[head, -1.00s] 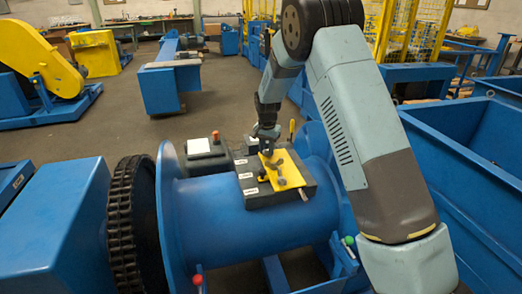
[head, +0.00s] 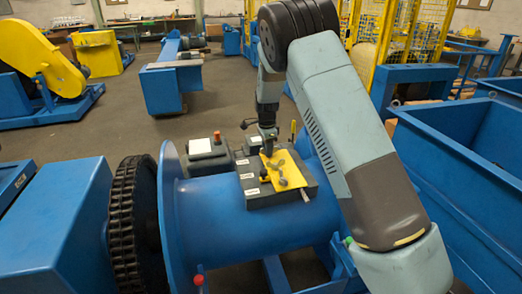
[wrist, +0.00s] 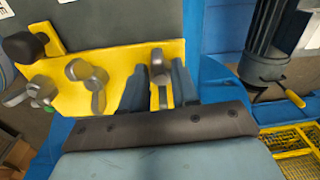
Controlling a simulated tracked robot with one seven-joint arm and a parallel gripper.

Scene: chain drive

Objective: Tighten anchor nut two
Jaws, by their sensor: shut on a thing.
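A yellow plate (head: 296,175) lies on a dark box on top of the blue drum. In the head view my gripper (head: 268,148) points down at the far end of the plate. I cannot tell which number this nut bears.
A black knob (wrist: 25,46) stands at the plate's left end. The dark box (head: 262,200) carries several white labels. A grey box with a red button (head: 206,147) stands left of it. A black chain (head: 122,215) wraps the sprocket at left. A blue bin (head: 450,165) stands at right.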

